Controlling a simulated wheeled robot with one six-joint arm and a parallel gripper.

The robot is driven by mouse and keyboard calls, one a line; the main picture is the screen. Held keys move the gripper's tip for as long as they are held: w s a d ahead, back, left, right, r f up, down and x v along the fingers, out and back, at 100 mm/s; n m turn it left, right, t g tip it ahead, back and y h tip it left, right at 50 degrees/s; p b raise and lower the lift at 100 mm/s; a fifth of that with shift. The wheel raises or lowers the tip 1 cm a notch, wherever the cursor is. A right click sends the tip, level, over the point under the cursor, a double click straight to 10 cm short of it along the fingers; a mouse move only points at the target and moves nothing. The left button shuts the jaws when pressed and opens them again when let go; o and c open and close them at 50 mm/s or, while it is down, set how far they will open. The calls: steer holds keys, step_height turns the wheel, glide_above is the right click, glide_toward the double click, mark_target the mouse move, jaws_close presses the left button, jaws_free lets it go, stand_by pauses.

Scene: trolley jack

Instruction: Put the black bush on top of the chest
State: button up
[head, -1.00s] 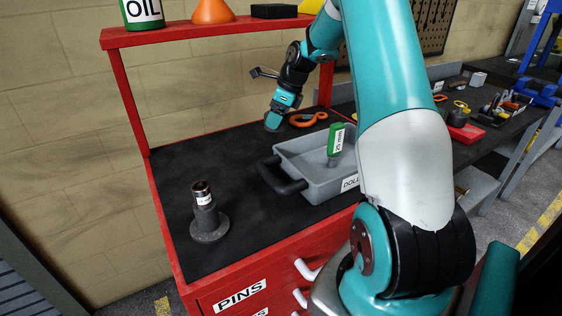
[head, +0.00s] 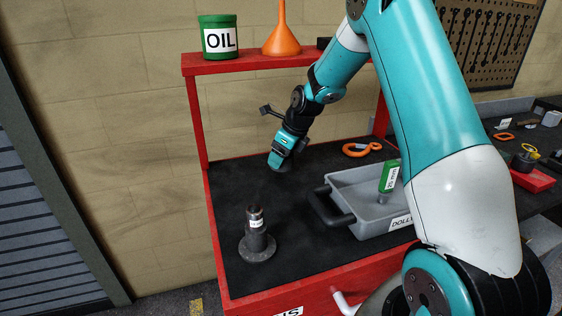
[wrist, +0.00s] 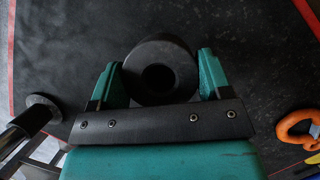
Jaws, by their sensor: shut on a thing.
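The black bush (wrist: 181,76) is a thick dark ring with a round hole. In the wrist view it sits between the two teal fingers of my gripper (wrist: 159,72), which is shut on it. In the head view my gripper (head: 279,163) points down over the back part of the chest's black top, and the bush shows only as a dark shape at its tip. I cannot tell whether the bush touches the top. The chest (head: 335,279) is red with a dark mat on top (head: 225,200).
A dark post on a round base (head: 257,240) stands at the front left of the top. A grey tray (head: 372,228) with a green-labelled part (head: 389,177) and an orange hook (head: 362,149) lie to the right. The shelf above holds an oil can (head: 219,38) and orange funnel (head: 282,32).

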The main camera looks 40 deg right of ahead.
steer(key=shift+w+a, duration=0.1)
steer(key=shift+a, duration=0.1)
steer(key=shift+f+p, duration=0.55)
steer(key=shift+f, duration=1.15)
steer(key=shift+f, duration=0.2)
steer(key=o, duration=1.4)
steer(key=shift+r, duration=0.1)
